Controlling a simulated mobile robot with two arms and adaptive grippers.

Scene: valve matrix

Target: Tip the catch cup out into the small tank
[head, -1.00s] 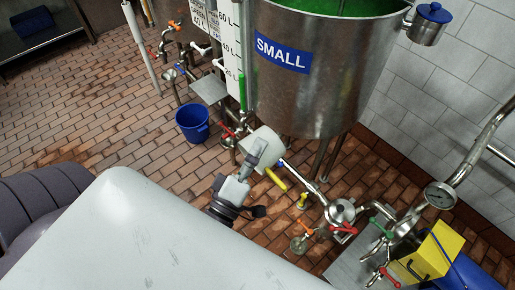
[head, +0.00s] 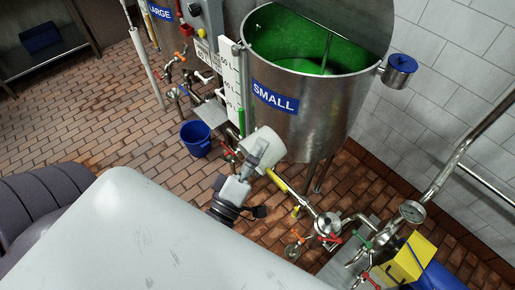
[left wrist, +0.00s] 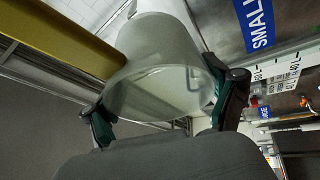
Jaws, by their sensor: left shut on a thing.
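The catch cup (head: 262,150) is a pale, whitish cup, held tilted in front of the lower wall of the small tank. My left gripper (head: 255,163) is shut on it. In the left wrist view the cup (left wrist: 160,78) is between the two fingers of my left gripper (left wrist: 170,108), and its walls look translucent. Whether it holds liquid is unclear. The small tank (head: 310,125) is a steel vessel with a blue SMALL label and an open top, green inside. The cup is well below the tank's rim. My right gripper is out of view.
A blue bucket (head: 196,138) stands on the brick floor left of the cup. Pipes with coloured valve handles (head: 328,225) and a gauge (head: 412,211) run at the lower right. A white level scale (head: 229,85) stands left of the small tank. A yellow box (head: 408,258) is at lower right.

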